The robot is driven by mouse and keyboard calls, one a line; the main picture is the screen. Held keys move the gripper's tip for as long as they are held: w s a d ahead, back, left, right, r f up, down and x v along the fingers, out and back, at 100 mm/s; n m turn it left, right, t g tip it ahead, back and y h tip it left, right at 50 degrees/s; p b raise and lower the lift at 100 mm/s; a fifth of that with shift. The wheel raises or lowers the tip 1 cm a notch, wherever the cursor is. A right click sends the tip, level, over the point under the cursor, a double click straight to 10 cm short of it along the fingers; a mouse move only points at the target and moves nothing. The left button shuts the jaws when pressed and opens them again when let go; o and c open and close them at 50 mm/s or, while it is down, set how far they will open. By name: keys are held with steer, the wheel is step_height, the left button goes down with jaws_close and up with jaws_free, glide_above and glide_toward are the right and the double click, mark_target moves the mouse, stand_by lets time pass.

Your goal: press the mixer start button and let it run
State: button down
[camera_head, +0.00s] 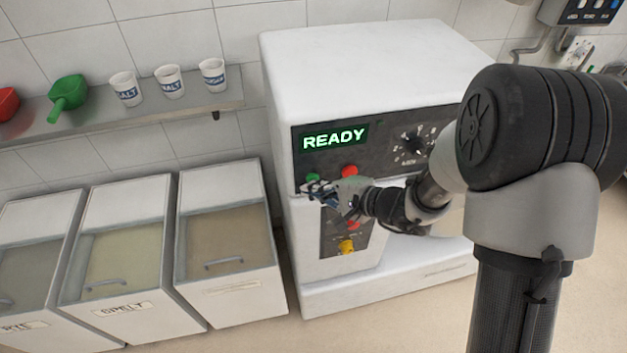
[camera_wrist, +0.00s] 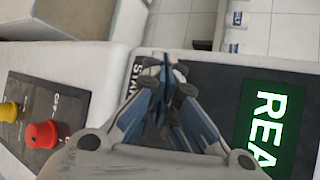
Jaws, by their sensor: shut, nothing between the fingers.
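The white mixer (camera_head: 360,50) stands in the middle of the head view. Its dark panel carries a lit green display (camera_head: 335,138) reading READY, which also shows partly in the wrist view (camera_wrist: 268,125). A green button (camera_head: 313,182) sits below the display, with a red button (camera_head: 349,171) to its right. My gripper (camera_head: 312,187) is shut and empty, its tips at or just in front of the green button. In the wrist view my gripper (camera_wrist: 165,75) points at the panel beside lettering that begins STAR. The fingers hide the button there, so I cannot tell whether they touch it.
A lower panel has a red button (camera_wrist: 41,135) and a yellow button (camera_head: 346,246). A round dial (camera_head: 415,145) is right of the display. Lidded flour bins (camera_head: 222,230) stand at left, under a shelf (camera_head: 120,120) with cups (camera_head: 169,82) and a green scoop (camera_head: 67,95).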

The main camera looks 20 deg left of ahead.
steer(key=shift+w+a, duration=0.15)
steer(key=shift+w, duration=0.05)
steer(key=shift+s+b, duration=0.15)
steer(key=shift+b, duration=0.15)
stand_by(0.3)
steer(key=shift+s+d+b, duration=0.4)
steer(key=shift+s+d, duration=0.1)
steer(key=shift+s, duration=0.1)
steer(key=s+d, duration=0.1)
steer(key=s+b, duration=0.1)
steer(key=s+d+b, duration=0.1)
steer(key=s, duration=0.1)
steer(key=shift+s+d, duration=0.1)
steer(key=shift+d, duration=0.2)
stand_by(0.6)
